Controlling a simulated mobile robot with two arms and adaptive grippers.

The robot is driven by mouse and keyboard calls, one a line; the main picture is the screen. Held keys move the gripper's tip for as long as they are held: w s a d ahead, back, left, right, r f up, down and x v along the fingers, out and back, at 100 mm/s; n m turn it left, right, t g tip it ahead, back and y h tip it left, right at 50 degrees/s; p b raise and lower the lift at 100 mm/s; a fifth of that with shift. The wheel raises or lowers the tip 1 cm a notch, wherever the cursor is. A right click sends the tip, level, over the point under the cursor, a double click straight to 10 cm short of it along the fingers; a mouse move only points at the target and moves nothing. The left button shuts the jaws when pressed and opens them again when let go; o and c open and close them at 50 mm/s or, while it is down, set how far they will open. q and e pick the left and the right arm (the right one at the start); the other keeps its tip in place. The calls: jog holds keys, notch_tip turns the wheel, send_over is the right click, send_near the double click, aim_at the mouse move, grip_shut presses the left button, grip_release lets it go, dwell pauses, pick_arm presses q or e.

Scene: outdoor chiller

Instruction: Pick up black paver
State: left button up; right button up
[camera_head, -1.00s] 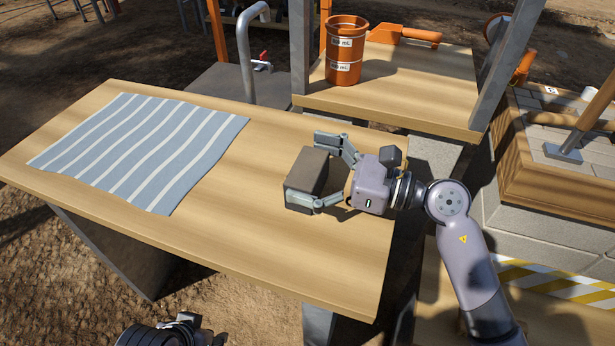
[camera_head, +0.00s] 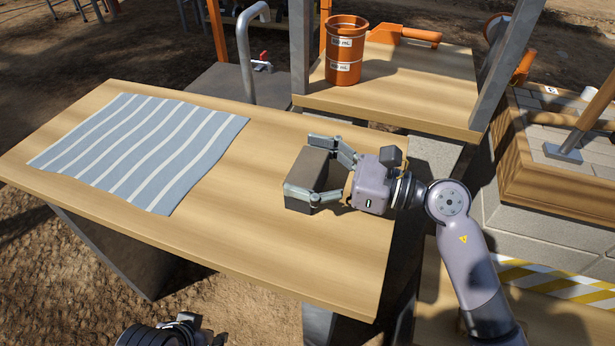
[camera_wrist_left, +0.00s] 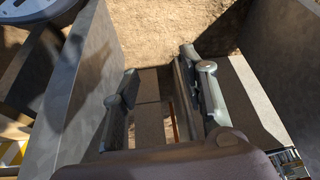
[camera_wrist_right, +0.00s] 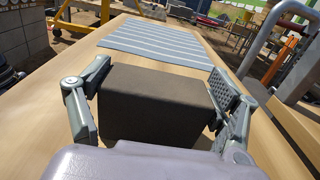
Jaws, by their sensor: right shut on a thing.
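The black paver (camera_head: 307,174) is a dark grey-brown block on the right part of the wooden table (camera_head: 225,235). It appears to rest on the tabletop. My right gripper (camera_head: 315,169) is shut on it, with one finger along its far side and one along its near side. In the right wrist view the paver (camera_wrist_right: 155,103) fills the space between the two fingers. My left gripper (camera_wrist_left: 160,98) is open and empty in the left wrist view, low beside grey panels, with ground and block-like surfaces behind it.
A blue-grey striped cloth (camera_head: 140,150) lies on the table's left part. An orange bucket (camera_head: 346,50) and an orange scoop (camera_head: 404,35) stand on a raised wooden shelf (camera_head: 405,95) behind. A metal post (camera_head: 300,45) rises there. Bare tabletop lies between cloth and paver.

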jog(key=c, duration=0.4)
jog(key=shift+r, duration=0.1)
jog(key=shift+r, duration=0.15)
